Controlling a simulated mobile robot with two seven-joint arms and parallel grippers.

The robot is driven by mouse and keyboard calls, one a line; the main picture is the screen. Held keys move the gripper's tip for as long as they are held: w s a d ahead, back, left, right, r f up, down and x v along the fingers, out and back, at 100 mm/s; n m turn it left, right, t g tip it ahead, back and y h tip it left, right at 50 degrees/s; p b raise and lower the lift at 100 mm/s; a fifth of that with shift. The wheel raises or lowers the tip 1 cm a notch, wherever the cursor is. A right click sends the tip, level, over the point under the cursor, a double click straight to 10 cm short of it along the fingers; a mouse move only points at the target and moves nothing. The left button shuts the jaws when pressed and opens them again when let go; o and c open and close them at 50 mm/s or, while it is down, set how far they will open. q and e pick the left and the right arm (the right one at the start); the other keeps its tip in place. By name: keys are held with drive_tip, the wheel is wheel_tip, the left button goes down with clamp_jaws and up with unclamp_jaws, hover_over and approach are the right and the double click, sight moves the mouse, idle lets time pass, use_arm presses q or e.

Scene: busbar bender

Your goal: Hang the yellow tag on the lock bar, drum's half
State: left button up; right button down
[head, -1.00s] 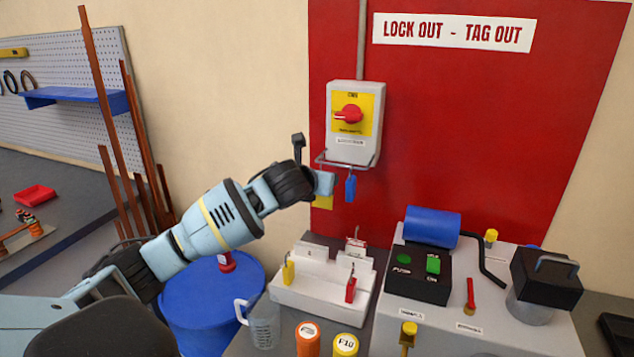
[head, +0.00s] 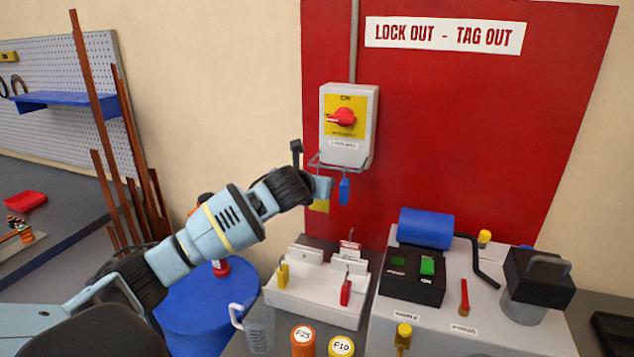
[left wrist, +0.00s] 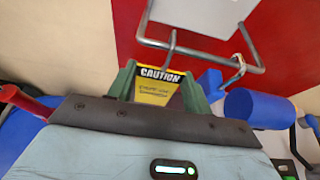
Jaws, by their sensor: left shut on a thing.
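My left gripper (head: 320,190) is shut on the yellow tag (head: 321,206), just below the left part of the lock bar (head: 352,168). In the left wrist view the tag (left wrist: 155,86) reads CAUTION and sits between the green fingers (left wrist: 157,85). Its thin hook (left wrist: 172,43) rises to the lock bar (left wrist: 212,57) and overlaps its front rail. I cannot tell whether the hook bears on the rail. A blue padlock (head: 344,191) hangs from the bar to the right of my gripper. The blue drum (head: 205,315) stands below left. My right gripper is not in view.
The switch box (head: 346,150) with its red knob is above the bar on the red board (head: 450,120). Below are a white holder (head: 310,303) with yellow and red items, a clear jug (head: 258,325) and the bender (head: 430,320). Copper bars (head: 95,120) lean at left.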

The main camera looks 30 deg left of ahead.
use_arm(q)
drive_tip(key=o, duration=1)
drive_tip(key=shift+v, duration=3.95)
drive_tip(key=shift+f, duration=0.1)
